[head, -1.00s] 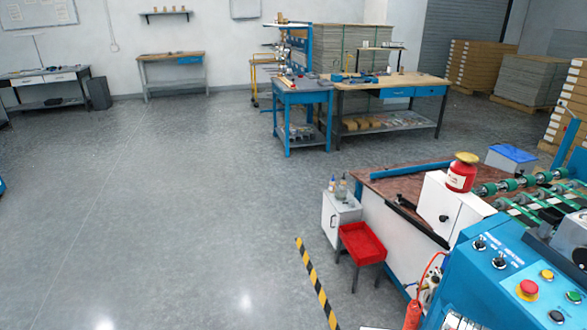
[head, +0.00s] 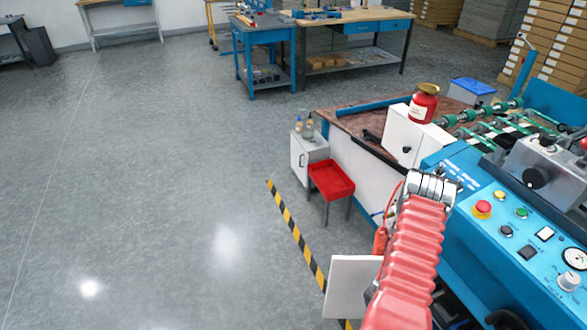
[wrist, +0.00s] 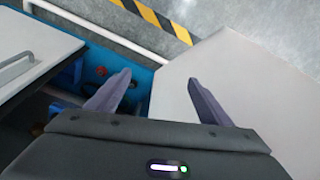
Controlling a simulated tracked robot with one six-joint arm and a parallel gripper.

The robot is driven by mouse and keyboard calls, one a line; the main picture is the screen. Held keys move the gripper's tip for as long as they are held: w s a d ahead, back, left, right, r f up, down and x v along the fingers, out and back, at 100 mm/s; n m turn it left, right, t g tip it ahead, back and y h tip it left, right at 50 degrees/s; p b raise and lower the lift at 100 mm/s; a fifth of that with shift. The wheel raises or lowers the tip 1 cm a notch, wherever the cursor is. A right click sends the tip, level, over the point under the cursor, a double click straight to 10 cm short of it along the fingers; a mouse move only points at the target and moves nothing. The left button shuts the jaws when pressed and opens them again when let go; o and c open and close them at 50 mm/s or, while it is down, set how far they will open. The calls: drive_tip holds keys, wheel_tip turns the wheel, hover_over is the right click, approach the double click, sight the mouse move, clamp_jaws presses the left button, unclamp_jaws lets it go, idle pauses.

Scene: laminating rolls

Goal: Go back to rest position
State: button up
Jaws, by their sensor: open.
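My gripper shows in the wrist view (wrist: 165,100), with its two dark fingers spread apart and nothing between them. A white panel (wrist: 240,90) lies beyond and below the right finger. In the head view my arm, in a red ribbed sleeve, reaches up from the bottom beside the machine's blue control panel (head: 520,225). My fingertips cannot be made out in that view.
The blue machine with rollers fills the right side. A red tray (head: 331,180) stands by a small white cabinet (head: 308,152). A red can (head: 423,106) sits on the machine. Yellow-black floor tape (head: 295,232) runs beside it. The grey floor (head: 130,180) at left is clear.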

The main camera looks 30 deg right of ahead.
drive_tip(key=w+a+r+n+y, duration=0.1)
drive_tip(key=w+a+r+n, duration=0.3)
drive_tip(key=r, duration=0.6)
drive_tip(key=w+a+r+y, duration=0.1)
drive_tip(key=w+a+r, duration=0.3)
drive_tip(key=r, duration=0.6)
drive_tip(key=w+a+r+n+y, duration=0.1)
drive_tip(key=w+a+r+n, duration=0.1)
drive_tip(key=a+r, duration=0.6)
drive_tip(key=s+a+r+n+t, duration=0.1)
drive_tip(key=s+a+r+n, duration=0.1)
drive_tip(key=a+r, duration=0.5)
drive_tip(key=s+a+r+n+t, duration=0.2)
drive_tip(key=a+r+n, duration=0.2)
drive_tip(key=r, duration=1.3)
drive_tip(key=s+a+r+n+t, duration=0.2)
drive_tip(key=a+r+n, duration=0.1)
drive_tip(key=a+r, duration=0.8)
drive_tip(key=shift+s+r+h, duration=0.3)
drive_tip(key=shift+r, duration=0.25)
drive_tip(key=shift+c, duration=0.6)
